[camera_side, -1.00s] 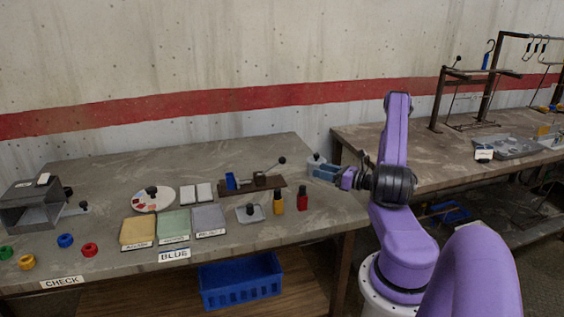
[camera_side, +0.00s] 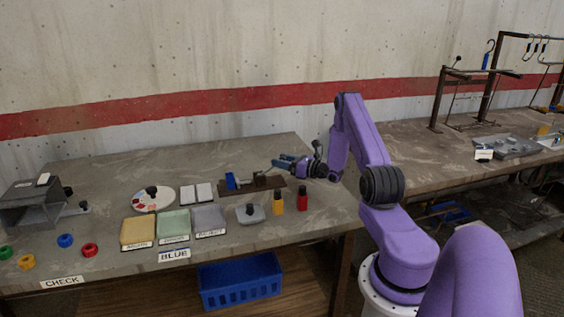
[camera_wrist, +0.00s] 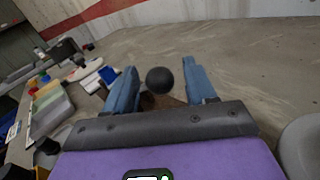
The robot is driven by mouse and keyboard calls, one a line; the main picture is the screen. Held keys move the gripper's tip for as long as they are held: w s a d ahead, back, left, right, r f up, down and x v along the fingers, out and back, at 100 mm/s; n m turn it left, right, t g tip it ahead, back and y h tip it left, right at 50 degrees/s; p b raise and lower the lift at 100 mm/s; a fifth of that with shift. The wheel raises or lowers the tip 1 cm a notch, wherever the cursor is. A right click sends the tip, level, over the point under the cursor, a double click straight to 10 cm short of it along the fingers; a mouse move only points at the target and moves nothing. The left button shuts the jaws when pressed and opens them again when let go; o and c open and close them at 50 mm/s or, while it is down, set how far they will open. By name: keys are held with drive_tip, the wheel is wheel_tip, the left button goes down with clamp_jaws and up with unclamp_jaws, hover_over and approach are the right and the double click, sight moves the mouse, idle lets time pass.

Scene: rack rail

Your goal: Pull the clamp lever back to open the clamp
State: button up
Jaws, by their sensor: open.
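The clamp (camera_side: 250,183) is a dark brown base with a blue part (camera_side: 231,181) on its left, standing on the left bench. Its lever ends in a black ball knob (camera_wrist: 160,80), which shows in the wrist view between the two blue fingers. My gripper (camera_side: 283,162) is at the right end of the clamp, its fingers pointing left. In the wrist view my gripper (camera_wrist: 162,86) is open, one finger on each side of the knob, with a gap to both.
Yellow (camera_side: 278,203) and red (camera_side: 302,199) blocks stand in front of the clamp, near a grey knobbed piece (camera_side: 250,212). White tiles (camera_side: 196,193) and coloured trays (camera_side: 174,225) lie to the left. The bench behind the clamp is clear.

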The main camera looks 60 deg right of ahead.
drive_tip(key=shift+w, duration=0.2)
clamp_jaws()
